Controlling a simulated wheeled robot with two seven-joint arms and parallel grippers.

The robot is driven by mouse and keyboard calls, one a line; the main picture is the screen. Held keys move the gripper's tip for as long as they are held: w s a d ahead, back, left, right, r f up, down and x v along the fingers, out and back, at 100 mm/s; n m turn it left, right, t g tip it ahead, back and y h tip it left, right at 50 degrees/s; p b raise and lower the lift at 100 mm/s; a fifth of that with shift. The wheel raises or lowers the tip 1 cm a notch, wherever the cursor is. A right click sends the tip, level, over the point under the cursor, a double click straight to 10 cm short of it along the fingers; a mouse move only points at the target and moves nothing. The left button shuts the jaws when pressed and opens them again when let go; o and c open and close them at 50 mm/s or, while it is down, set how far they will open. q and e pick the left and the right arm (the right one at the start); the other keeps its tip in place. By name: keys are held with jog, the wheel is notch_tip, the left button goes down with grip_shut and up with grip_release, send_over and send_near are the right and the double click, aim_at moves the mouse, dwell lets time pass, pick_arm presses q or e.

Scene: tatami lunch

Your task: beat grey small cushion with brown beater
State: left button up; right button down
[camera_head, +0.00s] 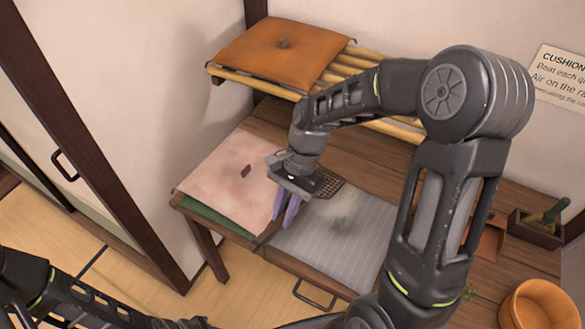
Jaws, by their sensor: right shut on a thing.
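My right gripper (286,218) has purple fingers and points down over the seam between the grey cushion and a pink cushion. It is shut on the brown beater. The beater's woven head (326,184) shows just behind the gripper, by the grey cushion's far edge. The grip itself is partly hidden by the fingers, and I cannot tell whether the beater touches the cushion. My left arm enters at the lower left; its gripper is out of view.
The pink cushion (215,184) with a dark red tuft lies left of the grey one. An orange cushion (255,52) rests on a slatted rack (366,62) behind. A wooden tub (535,308) and a box with a brush (535,232) stand at right.

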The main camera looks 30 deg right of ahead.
jog(key=w+d+r+m+t+y+p, duration=0.1)
jog(key=w+d+r+m+p, duration=0.1)
jog(key=w, duration=0.5)
jog(key=shift+d+r+m+p, duration=0.3)
jog(key=shift+d+r+p, duration=0.55)
jog(key=shift+d+p, duration=0.4)
notch_tip(320, 180, down, 10)
jog(key=b, duration=0.7)
jog(key=shift+s+f, duration=0.1)
jog(key=shift+f, duration=0.1)
notch_tip(320, 180, up, 11)
jog(key=p, duration=0.7)
jog(key=shift+f, duration=0.15)
